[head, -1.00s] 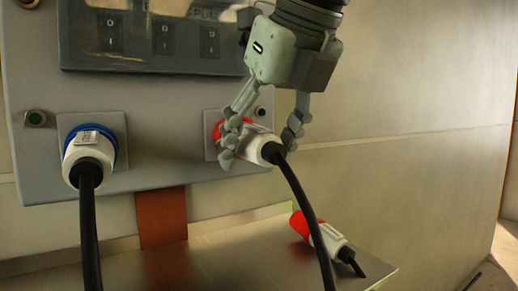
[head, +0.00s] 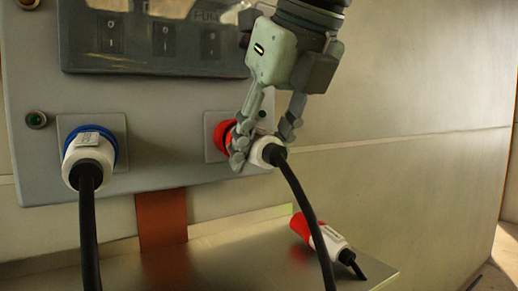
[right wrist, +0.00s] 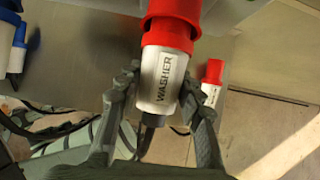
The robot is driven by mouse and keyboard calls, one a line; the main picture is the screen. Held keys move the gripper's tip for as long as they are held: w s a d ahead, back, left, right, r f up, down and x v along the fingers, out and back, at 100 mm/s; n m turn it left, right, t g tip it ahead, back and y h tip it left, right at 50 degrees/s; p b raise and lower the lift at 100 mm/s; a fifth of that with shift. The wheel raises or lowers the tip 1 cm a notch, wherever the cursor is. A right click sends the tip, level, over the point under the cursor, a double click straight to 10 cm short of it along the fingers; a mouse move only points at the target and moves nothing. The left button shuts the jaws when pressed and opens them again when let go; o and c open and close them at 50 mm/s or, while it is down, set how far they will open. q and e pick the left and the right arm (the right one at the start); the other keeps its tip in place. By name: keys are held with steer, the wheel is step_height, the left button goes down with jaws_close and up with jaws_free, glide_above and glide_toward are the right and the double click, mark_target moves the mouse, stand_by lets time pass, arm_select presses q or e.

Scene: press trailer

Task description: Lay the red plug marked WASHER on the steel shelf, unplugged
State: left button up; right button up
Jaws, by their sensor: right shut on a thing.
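How deep the plug sits is hidden. The steel shelf (head: 205,262) lies below the panel. My left gripper is not in view.
A second red and white plug (head: 322,237) lies on the shelf's right part. A blue plug (head: 90,155) sits in the left socket, its cable hanging over the shelf. The switch panel (head: 160,38) is above. The shelf's middle is bare between the hanging cables.

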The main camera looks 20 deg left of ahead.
steer(key=s+d+b, duration=0.4)
steer(key=d, duration=0.2)
steer(key=shift+s, duration=0.35)
stand_by(1.0)
